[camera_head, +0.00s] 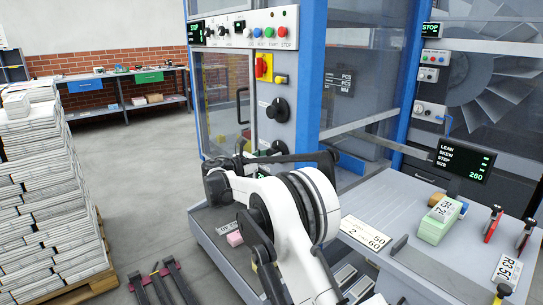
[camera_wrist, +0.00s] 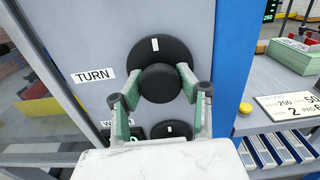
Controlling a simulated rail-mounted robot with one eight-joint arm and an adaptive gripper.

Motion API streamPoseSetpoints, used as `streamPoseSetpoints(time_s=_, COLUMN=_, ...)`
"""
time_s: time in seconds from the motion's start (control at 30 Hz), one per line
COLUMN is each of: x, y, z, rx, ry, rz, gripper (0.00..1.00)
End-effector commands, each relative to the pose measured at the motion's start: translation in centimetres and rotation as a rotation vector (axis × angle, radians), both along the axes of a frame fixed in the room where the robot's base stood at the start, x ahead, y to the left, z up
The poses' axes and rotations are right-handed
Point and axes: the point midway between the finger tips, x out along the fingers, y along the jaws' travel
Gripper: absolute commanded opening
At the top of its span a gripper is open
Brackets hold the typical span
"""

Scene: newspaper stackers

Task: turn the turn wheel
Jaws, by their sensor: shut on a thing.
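The turn wheel (camera_wrist: 161,56) is a round black wheel with a raised hub and a white mark, beside a TURN label (camera_wrist: 93,76) on a pale panel in the wrist view. The lower part of the wheel is behind the hub.
A second black wheel (camera_wrist: 172,129) sits just below, close to my fingers. A blue post (camera_wrist: 228,60) stands to the right. In the head view, a black knob (camera_head: 278,110) sits on the panel, with a red and yellow switch (camera_head: 264,67) above. Newspaper stacks (camera_head: 45,190) stand left.

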Motion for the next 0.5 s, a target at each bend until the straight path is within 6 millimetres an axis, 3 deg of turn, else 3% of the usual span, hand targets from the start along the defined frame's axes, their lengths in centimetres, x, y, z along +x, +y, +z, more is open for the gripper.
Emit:
streamPoseSetpoints(time_s=0.03, x=-0.06, y=0.05, z=-0.09, rx=0.001, ry=0.001, rz=0.000, gripper=0.08)
streamPoseSetpoints(time_s=0.07, x=-0.06, y=0.05, z=-0.09, rx=0.001, ry=0.001, rz=0.000, gripper=0.36)
streamPoseSetpoints(time_s=0.2, x=-0.04, y=0.04, z=-0.07, rx=0.001, ry=0.000, rz=0.000, gripper=0.54)
streamPoseSetpoints(time_s=0.5, x=-0.09, y=0.12, z=-0.03, rx=0.001, ry=-0.001, rz=0.000, gripper=0.57)
